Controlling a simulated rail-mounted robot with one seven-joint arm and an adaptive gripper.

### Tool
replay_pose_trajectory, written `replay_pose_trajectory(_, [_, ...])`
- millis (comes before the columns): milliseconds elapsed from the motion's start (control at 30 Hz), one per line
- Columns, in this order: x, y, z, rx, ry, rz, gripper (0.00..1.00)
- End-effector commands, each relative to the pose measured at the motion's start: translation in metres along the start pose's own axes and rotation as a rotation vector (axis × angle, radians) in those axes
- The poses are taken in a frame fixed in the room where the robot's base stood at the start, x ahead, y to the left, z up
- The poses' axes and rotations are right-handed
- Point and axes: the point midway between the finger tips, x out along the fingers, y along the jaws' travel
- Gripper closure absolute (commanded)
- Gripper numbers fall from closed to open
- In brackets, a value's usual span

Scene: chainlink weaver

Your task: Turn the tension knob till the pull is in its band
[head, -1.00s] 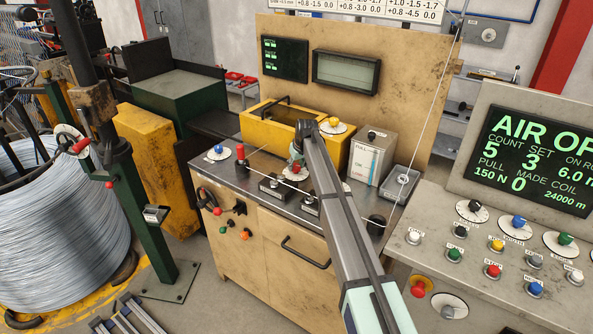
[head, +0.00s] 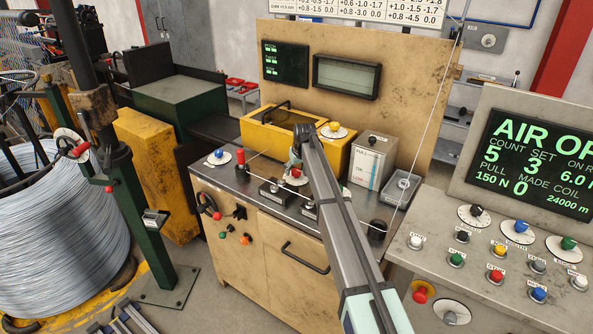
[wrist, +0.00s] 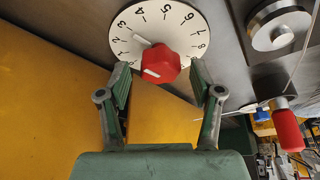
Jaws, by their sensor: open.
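The tension knob is most likely the red knob (wrist: 160,63) on a white numbered dial (wrist: 187,20). A white pointer on the dial lies near 3 and 4 in the wrist view. The red knob also shows small in the head view (head: 295,173), partly behind my arm. My gripper (wrist: 158,78) is open, with one fingertip on each side of the knob; contact is not clear. In the head view my gripper (head: 295,160) is at the dial on the bench. The console screen (head: 535,160) reads PULL 150 N. A grey box (head: 373,160) marked PULL and OK stands at right.
A yellow box (head: 270,130) stands behind the dial. A red-topped post (wrist: 287,125) and a round metal piece (wrist: 277,27) are near my gripper. A thin wire crosses the bench. Blue (head: 219,154) and yellow (head: 335,127) knobs sit on other dials.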

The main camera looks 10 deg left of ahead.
Motion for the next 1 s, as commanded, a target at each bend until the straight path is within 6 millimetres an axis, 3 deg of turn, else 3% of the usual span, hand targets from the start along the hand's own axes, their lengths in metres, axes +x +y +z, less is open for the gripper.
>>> replay_pose_trajectory(167, [-0.021, 0.000, 0.001, 0.000, 0.002, 0.000, 0.35])
replay_pose_trajectory(600, [-0.100, 0.000, 0.001, 0.000, 0.002, 0.000, 0.35])
replay_pose_trajectory(800, [-0.115, 0.000, 0.001, 0.001, -0.001, 0.000, 0.35])
replay_pose_trajectory(1000, [-0.118, 0.000, 0.001, 0.001, -0.001, 0.000, 0.35])
